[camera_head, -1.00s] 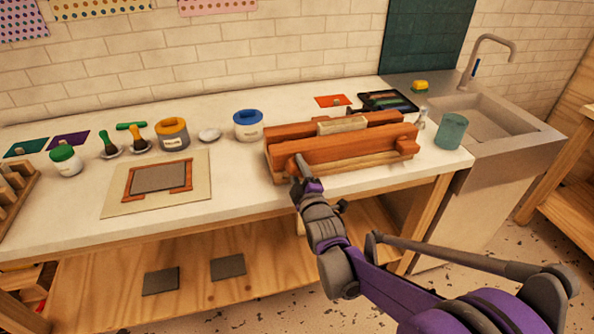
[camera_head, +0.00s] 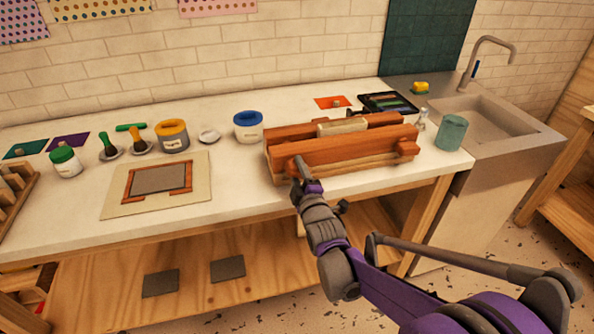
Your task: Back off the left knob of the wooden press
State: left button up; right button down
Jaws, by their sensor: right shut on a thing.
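The wooden press (camera_head: 345,154) sits on the white table near its front right, with a pale block (camera_head: 342,127) between its reddish-brown boards. The left knob is at the press's front left, largely hidden by my right gripper (camera_head: 299,166). My right gripper reaches up from the lower right and is shut on the left knob, against the front board. The right knob (camera_head: 408,148) shows as a round reddish knob at the front right of the press. My left gripper does not show.
A board with a framed grey plate (camera_head: 158,180) lies to the left. The table front between them is clear.

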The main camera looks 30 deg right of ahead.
jog(key=shift+d+r, duration=0.15)
jog(key=c, duration=0.8)
grip_release()
jog(key=shift+o, duration=1.2)
jog(key=shift+w, duration=0.1)
jog(key=shift+d, duration=0.1)
jog(key=shift+s+a, duration=0.2)
jog(key=shift+s, duration=0.05)
jog(key=v, duration=1)
